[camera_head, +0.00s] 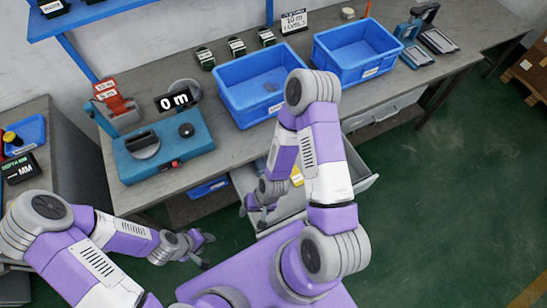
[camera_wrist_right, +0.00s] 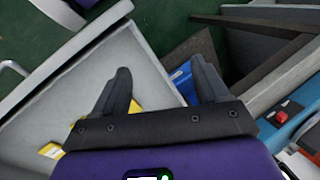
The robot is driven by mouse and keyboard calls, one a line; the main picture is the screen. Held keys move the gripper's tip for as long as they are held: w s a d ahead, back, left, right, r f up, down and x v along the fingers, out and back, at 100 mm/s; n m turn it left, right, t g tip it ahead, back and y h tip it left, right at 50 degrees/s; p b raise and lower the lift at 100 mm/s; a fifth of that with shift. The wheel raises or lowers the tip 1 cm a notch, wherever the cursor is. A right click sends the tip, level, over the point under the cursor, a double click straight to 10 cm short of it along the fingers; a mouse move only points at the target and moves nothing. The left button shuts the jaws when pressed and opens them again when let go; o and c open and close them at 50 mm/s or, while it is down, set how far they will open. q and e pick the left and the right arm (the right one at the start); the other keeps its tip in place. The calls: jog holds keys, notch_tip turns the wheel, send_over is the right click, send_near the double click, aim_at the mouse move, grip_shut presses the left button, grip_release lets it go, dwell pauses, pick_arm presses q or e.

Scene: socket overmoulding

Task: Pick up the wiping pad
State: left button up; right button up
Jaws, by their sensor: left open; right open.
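A yellow item (camera_head: 297,177) lies in the open grey drawer (camera_head: 362,183) under the bench and is mostly hidden behind my right arm. The right wrist view shows yellow pieces in the drawer, one at the lower left (camera_wrist_right: 50,150) and one behind my left-hand finger (camera_wrist_right: 135,107). I cannot tell for sure whether this yellow is the wiping pad. My right gripper (camera_head: 255,213) is open and empty over the drawer's left part; its fingers (camera_wrist_right: 160,75) straddle the drawer's side wall in the wrist view. My left gripper (camera_head: 207,251) is open and empty, in front of the bench.
Two blue bins (camera_head: 236,102) (camera_head: 325,68) stand on the bench (camera_head: 232,158). A teal device (camera_head: 165,153) with a "0 m" display sits at the bench's left. A side table (camera_head: 62,185) holds a depth display (camera_head: 20,168). Green floor is free at the right.

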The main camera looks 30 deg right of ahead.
jog(key=o, duration=0.4)
jog(key=w+d+f+m+t+b, duration=0.1)
jog(key=w+d+f+m+b, duration=0.1)
jog(key=w+m, duration=0.3)
jog(key=shift+w+d+f+m+t+h+b, duration=0.25)
jog(key=shift+f+m+h+b, duration=0.2)
jog(key=shift+f+m, duration=0.45)
jog(key=m+t+h+b, duration=0.3)
jog(key=m+b, duration=0.6)
jog(key=m, duration=1.7)
send_over(262, 165)
jog(key=s, duration=0.2)
jog(key=shift+g+h, duration=0.35)
jog(key=shift+g, duration=0.1)
jog(key=f, duration=0.5)
jog(key=shift+s+a+f, duration=0.15)
jog(key=shift+a+f, duration=0.05)
jog(key=shift+f, duration=0.1)
jog(key=b+x, duration=0.1)
jog(key=x, duration=0.6)
jog(key=shift+b, duration=0.35)
